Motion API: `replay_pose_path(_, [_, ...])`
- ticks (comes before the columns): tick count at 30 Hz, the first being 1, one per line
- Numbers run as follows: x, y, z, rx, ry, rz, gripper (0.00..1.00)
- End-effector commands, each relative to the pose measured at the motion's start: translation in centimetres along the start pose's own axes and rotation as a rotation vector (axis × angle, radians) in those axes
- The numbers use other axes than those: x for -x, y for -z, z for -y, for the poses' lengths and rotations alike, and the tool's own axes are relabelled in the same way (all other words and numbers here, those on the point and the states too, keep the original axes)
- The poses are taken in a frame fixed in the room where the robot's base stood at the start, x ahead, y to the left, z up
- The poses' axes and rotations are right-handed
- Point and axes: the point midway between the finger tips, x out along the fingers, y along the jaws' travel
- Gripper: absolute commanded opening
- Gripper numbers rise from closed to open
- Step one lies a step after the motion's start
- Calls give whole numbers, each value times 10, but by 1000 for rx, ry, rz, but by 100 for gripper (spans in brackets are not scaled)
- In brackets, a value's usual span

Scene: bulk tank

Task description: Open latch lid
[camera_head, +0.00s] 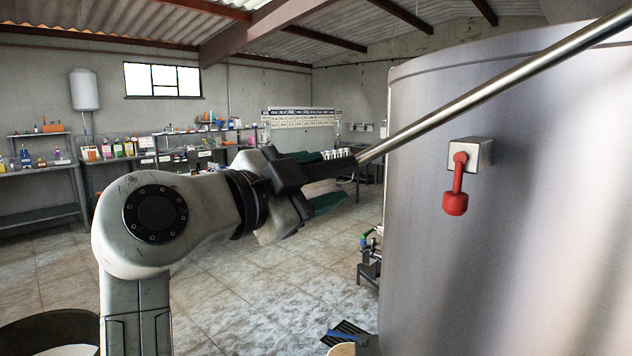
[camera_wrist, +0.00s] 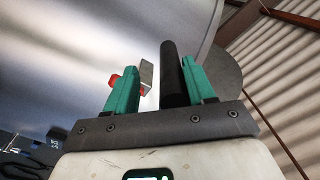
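The latch on the tank is a red handle (camera_head: 456,195) hanging down from a square metal block (camera_head: 472,154). In the wrist view the red handle (camera_wrist: 115,80) shows partly behind the left finger. A long steel bar (camera_head: 480,95) with a dark grip (camera_head: 330,168) slants from the upper right down to my gripper (camera_head: 335,178). In the wrist view the dark grip (camera_wrist: 172,75) lies between the green fingers of my gripper (camera_wrist: 160,63). It is close to the right finger, with a gap to the left one. The fingers are open. Whether the right finger touches cannot be told.
The large metal tank (camera_head: 560,240) fills the right side. The tiled floor (camera_head: 260,300) to its left is mostly clear. Benches with bottles (camera_head: 120,150) line the far wall. A dark round tub (camera_head: 50,325) stands at the lower left.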

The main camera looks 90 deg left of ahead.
Motion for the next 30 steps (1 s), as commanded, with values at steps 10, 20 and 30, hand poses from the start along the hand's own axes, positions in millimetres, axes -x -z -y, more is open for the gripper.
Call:
replay_pose_path(10, [7, -2, -1, 2, 0, 2, 53])
replay_pose_path(20, [66, -3, -1, 0, 2, 3, 53])
replay_pose_path(30, [106, -1, 0, 0, 0, 1, 53])
